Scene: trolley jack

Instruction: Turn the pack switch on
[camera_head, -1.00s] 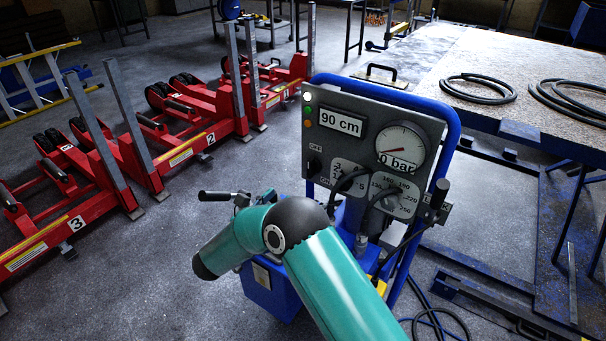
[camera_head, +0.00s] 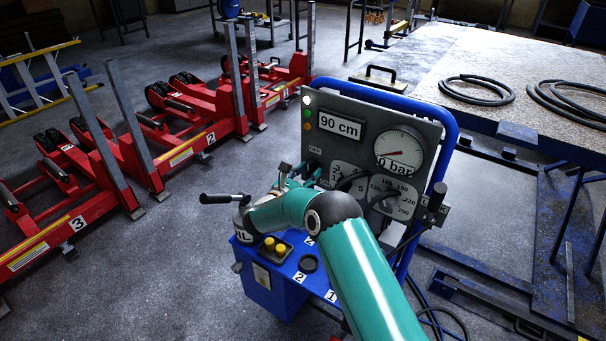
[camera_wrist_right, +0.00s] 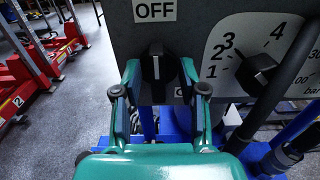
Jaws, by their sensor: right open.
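The pack switch (camera_wrist_right: 156,68) is a black rotary knob with a white line on the grey control panel (camera_head: 400,128). In the right wrist view its line stands upright, toward the OFF label (camera_wrist_right: 155,11) above it. The ON label (camera_wrist_right: 179,93) below is mostly covered by a finger. My right gripper (camera_wrist_right: 159,72) is open, with one finger on each side of the knob; I cannot tell whether they touch it. In the head view the right gripper (camera_head: 298,172) is at the panel's lower left, partly hidden by my arm. My left gripper is not in view.
A numbered selector knob (camera_wrist_right: 257,67) sits right of the switch, with a hose close by. The panel also has a 90 cm display (camera_head: 339,127) and a gauge reading 0 bar (camera_head: 400,148). Yellow buttons (camera_head: 275,246) are on the blue unit below. Red jacks (camera_head: 190,140) stand at left.

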